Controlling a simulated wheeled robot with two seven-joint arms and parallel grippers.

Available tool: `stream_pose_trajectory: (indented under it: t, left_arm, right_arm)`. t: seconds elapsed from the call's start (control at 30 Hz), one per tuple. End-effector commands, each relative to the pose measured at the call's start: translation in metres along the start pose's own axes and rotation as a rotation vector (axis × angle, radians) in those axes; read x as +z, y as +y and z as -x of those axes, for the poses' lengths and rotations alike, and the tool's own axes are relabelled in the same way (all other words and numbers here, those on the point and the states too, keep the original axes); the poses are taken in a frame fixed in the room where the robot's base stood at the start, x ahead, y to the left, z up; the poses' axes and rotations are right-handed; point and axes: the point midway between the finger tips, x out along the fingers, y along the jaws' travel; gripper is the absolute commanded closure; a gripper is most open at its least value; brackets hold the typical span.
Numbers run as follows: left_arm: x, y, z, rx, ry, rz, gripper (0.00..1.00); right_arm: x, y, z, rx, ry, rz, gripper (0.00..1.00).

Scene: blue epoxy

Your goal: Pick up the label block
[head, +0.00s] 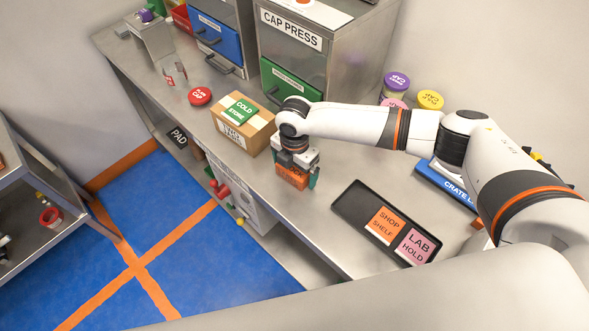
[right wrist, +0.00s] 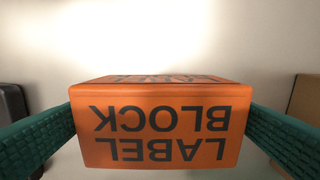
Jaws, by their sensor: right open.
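The label block (right wrist: 160,138) is an orange box with dark lettering, upside down in the right wrist view. In the head view the block (head: 291,180) sits on the steel bench beside the cardboard box. My right gripper (head: 294,176) is over it, pointing down, with its green fingers on either side of the block. In the right wrist view the right gripper's (right wrist: 160,130) fingers stand left and right of the block, open; whether they touch its sides is hard to tell. My left gripper is not in view.
A cardboard box (head: 232,137) with a green card on top stands just left of the block. A black tray (head: 352,205) with orange and pink cards lies to the right. A red cap (head: 200,95) lies farther left. The cap press (head: 330,55) stands behind.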

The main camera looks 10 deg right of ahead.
Motion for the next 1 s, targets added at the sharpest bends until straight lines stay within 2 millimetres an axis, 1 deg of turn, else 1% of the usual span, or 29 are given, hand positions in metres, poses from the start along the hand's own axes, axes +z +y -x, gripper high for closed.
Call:
stream_pose_trajectory:
  t: [0.03, 0.2, 0.27, 0.3, 0.5, 0.57, 0.63, 1.0]
  left_arm:
    - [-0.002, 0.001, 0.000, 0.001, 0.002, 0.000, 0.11]
    - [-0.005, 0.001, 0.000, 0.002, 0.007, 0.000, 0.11]
    - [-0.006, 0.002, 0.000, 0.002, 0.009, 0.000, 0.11]
    - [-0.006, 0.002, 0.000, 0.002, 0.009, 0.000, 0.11]
    - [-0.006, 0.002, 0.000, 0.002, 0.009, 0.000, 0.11]
    - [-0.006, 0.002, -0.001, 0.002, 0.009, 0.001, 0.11]
    - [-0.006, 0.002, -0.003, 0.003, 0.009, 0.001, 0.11]
    - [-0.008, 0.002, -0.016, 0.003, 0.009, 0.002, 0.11]
  right_arm:
    - [0.000, 0.000, 0.000, 0.000, 0.000, 0.000, 0.03]
    - [0.000, 0.000, 0.000, 0.000, 0.000, 0.000, 0.31]
    - [0.000, 0.000, 0.001, 0.000, 0.000, 0.000, 0.41]
    - [0.000, 0.000, 0.001, 0.000, 0.000, 0.000, 0.43]
    - [0.000, 0.000, 0.002, -0.001, 0.000, 0.000, 0.43]
    - [0.000, -0.001, 0.005, -0.001, 0.000, 0.000, 0.43]
    - [0.000, -0.001, 0.012, -0.003, 0.000, 0.000, 0.43]
    - [-0.001, -0.001, 0.082, -0.003, 0.001, 0.001, 0.43]
